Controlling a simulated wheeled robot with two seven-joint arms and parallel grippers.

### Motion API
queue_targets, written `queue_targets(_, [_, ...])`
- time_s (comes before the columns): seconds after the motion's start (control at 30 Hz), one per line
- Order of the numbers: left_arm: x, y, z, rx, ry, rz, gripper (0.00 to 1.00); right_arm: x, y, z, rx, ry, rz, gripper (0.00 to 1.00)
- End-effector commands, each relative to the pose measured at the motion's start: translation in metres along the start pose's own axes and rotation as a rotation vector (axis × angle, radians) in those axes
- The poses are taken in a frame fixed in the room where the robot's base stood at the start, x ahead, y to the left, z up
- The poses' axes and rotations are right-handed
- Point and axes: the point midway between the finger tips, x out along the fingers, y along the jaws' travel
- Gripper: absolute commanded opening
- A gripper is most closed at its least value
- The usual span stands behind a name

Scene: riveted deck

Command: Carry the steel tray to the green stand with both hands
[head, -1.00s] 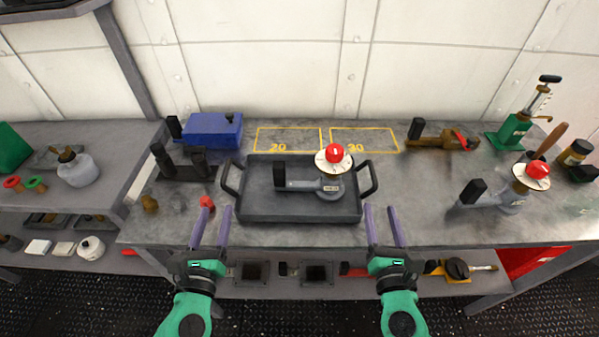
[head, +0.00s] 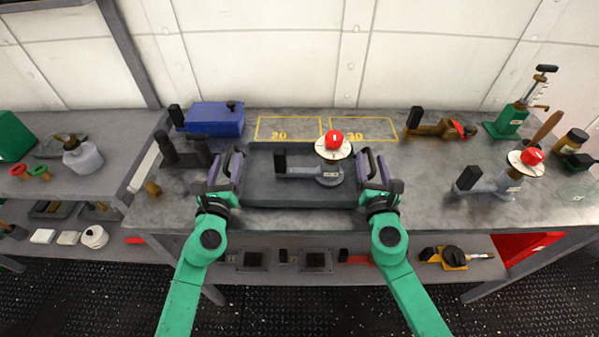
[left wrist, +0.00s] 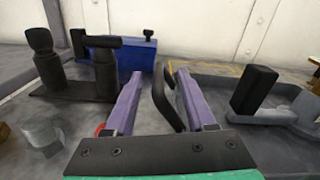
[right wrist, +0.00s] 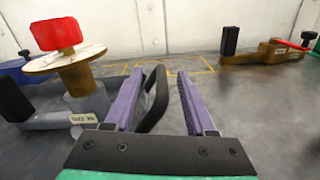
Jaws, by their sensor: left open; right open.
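The dark grey tray (head: 270,194) lies on the grey workbench with a handle at each end. It carries a grey tool with a white disc and red knob (head: 333,139). My left gripper (head: 226,168) is open at the left handle, which shows between its fingers in the left wrist view (left wrist: 165,100). My right gripper (head: 372,167) is open at the right handle, which shows between its fingers in the right wrist view (right wrist: 152,98). I cannot make out a green stand for certain; a green block (head: 14,140) sits at the far left.
A black fixture (head: 184,155) and a blue box (head: 214,119) stand left of the tray. Yellow outlined areas marked 20 and 30 (head: 363,129) lie clear behind it. A second red-knobbed tool (head: 500,182) and a green-based pump (head: 508,122) stand to the right.

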Motion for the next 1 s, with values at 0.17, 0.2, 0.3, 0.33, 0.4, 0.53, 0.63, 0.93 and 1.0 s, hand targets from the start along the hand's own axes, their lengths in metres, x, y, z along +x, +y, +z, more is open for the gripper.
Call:
queue_targets(0.17, [0.019, 0.000, 0.000, 0.000, -0.001, 0.000, 0.55, 0.019, 0.000, 0.000, 0.000, 0.000, 0.000, 0.56])
queue_targets(0.2, [0.021, 0.000, 0.000, 0.000, 0.000, 0.000, 0.55, 0.021, 0.000, 0.000, 0.000, 0.001, 0.000, 0.56])
queue_targets(0.3, [0.022, 0.000, 0.000, 0.000, 0.001, 0.001, 0.55, 0.022, 0.000, 0.000, 0.000, 0.001, 0.000, 0.56])
queue_targets(0.33, [0.022, 0.000, 0.000, 0.000, 0.001, 0.001, 0.55, 0.022, 0.000, 0.000, 0.000, 0.001, 0.000, 0.56])
queue_targets(0.4, [0.022, 0.000, 0.000, 0.000, 0.001, 0.001, 0.55, 0.022, 0.000, 0.000, 0.000, 0.001, 0.000, 0.56])
queue_targets(0.53, [0.022, 0.000, 0.000, 0.000, 0.001, 0.001, 0.29, 0.022, 0.000, 0.000, 0.000, 0.001, 0.000, 0.29])
queue_targets(0.63, [0.021, 0.001, 0.000, 0.001, 0.001, 0.001, 0.00, 0.021, 0.000, 0.000, 0.000, 0.001, -0.001, 0.00])
queue_targets(0.93, [0.021, 0.001, 0.000, 0.002, 0.000, 0.002, 0.00, 0.021, -0.001, -0.001, -0.001, 0.001, -0.002, 0.00])
queue_targets(1.0, [0.021, 0.001, 0.000, 0.002, 0.000, 0.002, 0.00, 0.021, -0.001, -0.001, -0.002, 0.001, -0.002, 0.00])
